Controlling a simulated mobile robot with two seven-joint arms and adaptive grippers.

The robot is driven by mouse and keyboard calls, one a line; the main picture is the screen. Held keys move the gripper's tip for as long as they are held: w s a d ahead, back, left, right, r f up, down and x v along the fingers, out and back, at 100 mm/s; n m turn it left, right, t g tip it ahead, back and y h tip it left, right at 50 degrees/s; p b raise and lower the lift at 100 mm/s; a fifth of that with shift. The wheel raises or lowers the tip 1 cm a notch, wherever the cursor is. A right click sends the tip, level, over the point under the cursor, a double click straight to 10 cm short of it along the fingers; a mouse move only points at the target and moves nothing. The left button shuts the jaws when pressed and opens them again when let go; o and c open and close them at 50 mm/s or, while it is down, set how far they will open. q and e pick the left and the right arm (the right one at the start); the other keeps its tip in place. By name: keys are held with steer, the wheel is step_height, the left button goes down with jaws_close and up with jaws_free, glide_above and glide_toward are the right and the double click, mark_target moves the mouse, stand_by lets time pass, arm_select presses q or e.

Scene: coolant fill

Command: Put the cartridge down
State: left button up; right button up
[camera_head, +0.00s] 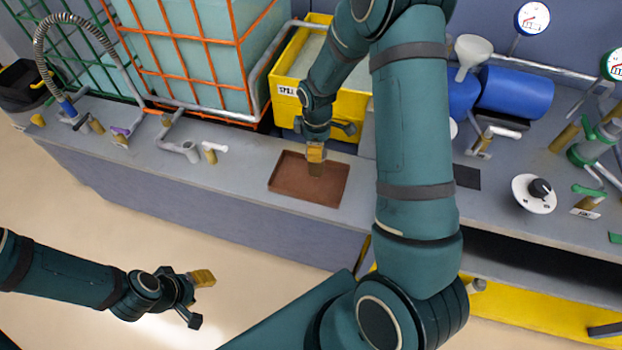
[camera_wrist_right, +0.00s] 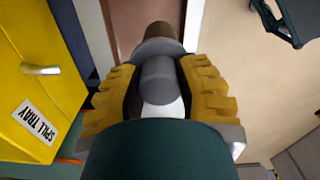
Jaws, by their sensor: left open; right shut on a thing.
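My right gripper (camera_head: 316,153) is shut on the cartridge (camera_head: 315,170) above the brown tray (camera_head: 285,184) on the grey bench. In the right wrist view the cartridge (camera_wrist_right: 158,78) is a grey cylinder with a brownish end, between the yellow finger pads of my right gripper (camera_wrist_right: 158,90). Its far end points at the tray (camera_wrist_right: 126,24). In the head view only its brown lower end shows below the fingers. I cannot tell whether it touches the tray floor. My left gripper (camera_head: 199,299) is open and empty, over the floor in front of the bench.
A yellow spill tray bin (camera_head: 352,108) stands right behind the brown tray, and also shows in the right wrist view (camera_wrist_right: 30,80). A caged tank (camera_head: 205,65), pipes and small valves line the bench to the left. Blue drums (camera_head: 515,92) and a funnel (camera_head: 473,50) stand right.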

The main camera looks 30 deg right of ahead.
mark_target(316, 169)
step_height(316, 169, down, 10)
steer(key=shift+r+b, duration=0.25)
steer(key=shift+b, duration=0.65)
steer(key=shift+f, duration=0.15)
steer(key=o, duration=0.8)
steer(key=shift+o, duration=0.2)
